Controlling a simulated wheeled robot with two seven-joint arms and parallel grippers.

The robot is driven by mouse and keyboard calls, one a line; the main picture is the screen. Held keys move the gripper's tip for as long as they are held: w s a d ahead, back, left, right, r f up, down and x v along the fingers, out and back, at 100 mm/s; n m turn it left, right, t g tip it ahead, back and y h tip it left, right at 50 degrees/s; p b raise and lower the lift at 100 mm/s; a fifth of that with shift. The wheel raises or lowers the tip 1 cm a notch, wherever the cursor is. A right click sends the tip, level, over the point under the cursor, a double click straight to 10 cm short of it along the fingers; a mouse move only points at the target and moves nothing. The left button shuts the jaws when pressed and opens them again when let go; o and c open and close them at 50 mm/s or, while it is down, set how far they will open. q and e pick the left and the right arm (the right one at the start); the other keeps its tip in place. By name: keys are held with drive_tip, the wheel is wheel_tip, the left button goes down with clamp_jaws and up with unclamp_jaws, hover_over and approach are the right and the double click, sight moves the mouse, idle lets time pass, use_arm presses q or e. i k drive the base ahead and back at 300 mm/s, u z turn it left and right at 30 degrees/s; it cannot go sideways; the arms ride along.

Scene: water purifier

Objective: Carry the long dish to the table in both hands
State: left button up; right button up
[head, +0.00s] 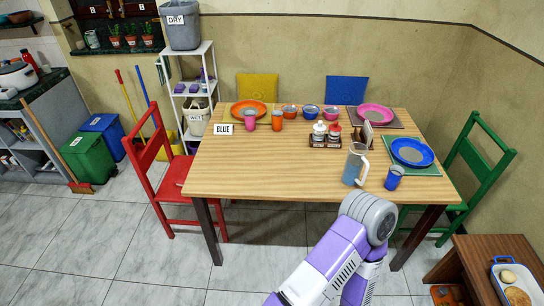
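A long dish (520,280), white inside with a blue rim and handle, sits on a small wooden side table (478,262) at the bottom right corner. It holds round, bread-like food, and the frame edge cuts it off. The wooden dining table (255,172) stands in the middle, with crockery mostly along its back and right side. A purple and white arm of mine, with a grey joint, rises from the bottom to the table's front edge. Neither gripper shows.
A blue-tinted jug (355,165) and blue cup (394,178) stand near the table's front right. A blue plate (412,152) lies behind them. The front left of the tabletop is clear. Red (150,165) and green (482,165) chairs flank the table.

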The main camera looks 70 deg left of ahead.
sight(264, 150)
drive_tip(key=u, duration=1.45)
drive_tip(key=i, duration=1)
drive_tip(key=z, duration=1.55)
drive_tip(key=i, duration=1.35)
drive_tip(key=z, duration=1)
